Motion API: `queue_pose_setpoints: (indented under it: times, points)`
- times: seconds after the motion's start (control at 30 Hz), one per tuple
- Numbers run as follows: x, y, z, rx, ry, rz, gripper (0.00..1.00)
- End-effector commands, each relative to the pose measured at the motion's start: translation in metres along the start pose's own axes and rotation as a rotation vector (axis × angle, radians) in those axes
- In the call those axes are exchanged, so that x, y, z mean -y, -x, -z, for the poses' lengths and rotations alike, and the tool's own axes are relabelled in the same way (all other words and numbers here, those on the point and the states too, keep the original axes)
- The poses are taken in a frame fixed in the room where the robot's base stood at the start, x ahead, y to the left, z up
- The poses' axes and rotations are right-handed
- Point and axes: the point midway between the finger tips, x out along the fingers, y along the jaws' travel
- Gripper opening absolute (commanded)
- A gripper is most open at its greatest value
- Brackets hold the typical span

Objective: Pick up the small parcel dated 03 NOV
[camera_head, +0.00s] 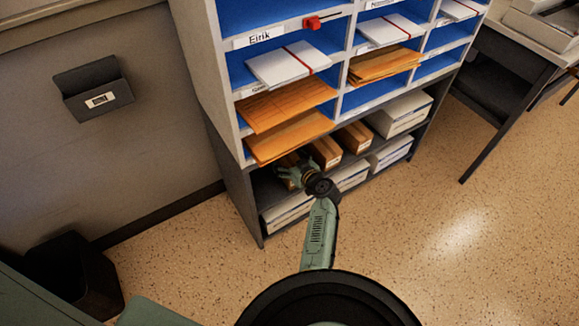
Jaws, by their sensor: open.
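Small brown parcels stand in a row on the upper shelf of the dark grey base unit: one parcel (326,152) right of my gripper and another parcel (355,137) further right. Their date labels are too small to read, so I cannot tell which is dated 03 NOV. My gripper (286,168) is open at the left part of that shelf, under the orange envelopes. Something brown shows around its fingers, probably another parcel. My wrist and the shadow hide much of it, and I cannot tell whether the fingers touch it.
Above is a blue-lined pigeonhole rack (227,98) with orange envelopes (288,137) jutting out just over my gripper. White paper stacks (400,113) fill other shelf spots. A wall holder (93,88), a dark bin (75,275) and a desk (520,50) stand around. The speckled floor (450,240) at right is clear.

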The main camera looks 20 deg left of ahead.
Motion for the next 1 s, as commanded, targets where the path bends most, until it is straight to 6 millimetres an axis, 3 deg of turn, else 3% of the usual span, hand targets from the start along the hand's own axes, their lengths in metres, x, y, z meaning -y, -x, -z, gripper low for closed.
queue_pose_setpoints:
  times: [0.17,1.0]
  points:
    - [0.0003,0.0003,-0.0004,0.0,0.0,0.0,0.8]
    - [0.0006,0.0005,-0.0027,0.004,-0.001,0.001,0.24]
